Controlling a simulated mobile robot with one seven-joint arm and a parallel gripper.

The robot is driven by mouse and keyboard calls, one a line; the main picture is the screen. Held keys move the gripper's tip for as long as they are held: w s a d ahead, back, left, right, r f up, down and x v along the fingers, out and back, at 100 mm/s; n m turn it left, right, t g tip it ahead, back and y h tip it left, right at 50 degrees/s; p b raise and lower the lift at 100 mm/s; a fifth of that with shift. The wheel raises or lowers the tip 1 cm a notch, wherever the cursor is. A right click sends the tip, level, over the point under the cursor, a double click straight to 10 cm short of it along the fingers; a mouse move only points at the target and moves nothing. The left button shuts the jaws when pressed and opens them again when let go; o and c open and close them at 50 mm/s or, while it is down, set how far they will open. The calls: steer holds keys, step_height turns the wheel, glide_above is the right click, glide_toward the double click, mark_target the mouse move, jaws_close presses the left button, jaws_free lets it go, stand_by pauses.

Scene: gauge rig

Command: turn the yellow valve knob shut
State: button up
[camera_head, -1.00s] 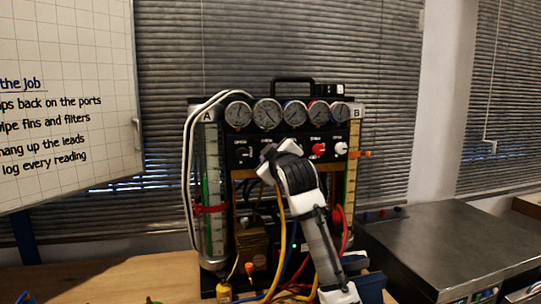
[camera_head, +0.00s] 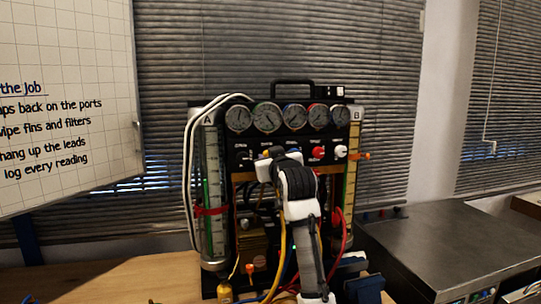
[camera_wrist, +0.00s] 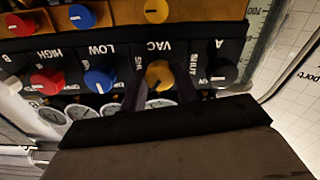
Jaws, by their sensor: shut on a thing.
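The yellow valve knob (camera_wrist: 158,74) sits beside the VAC label in the wrist view, in a row with a black knob (camera_wrist: 222,73), a blue knob (camera_wrist: 98,78) and a red knob (camera_wrist: 47,83). My gripper (camera_wrist: 148,88) is at the yellow knob and shut on it.
Several round gauges (camera_head: 266,117) stand above the knobs. Clear tubes flank the rig, A (camera_head: 214,190) at left and B (camera_head: 352,180) at right. Yellow, blue and red hoses hang below, partly behind my arm. A steel-topped unit (camera_head: 450,240) stands at right, a whiteboard (camera_head: 70,90) at left.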

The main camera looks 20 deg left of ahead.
steer(key=shift+m+p, duration=1.8)
steer(key=shift+m, duration=3.6)
steer(key=shift+f, duration=0.1)
steer(key=o, duration=1)
steer(key=shift+c, duration=0.2)
steer(key=b+v, duration=0.4)
steer(key=v, duration=1)
steer(key=shift+b, duration=0.35)
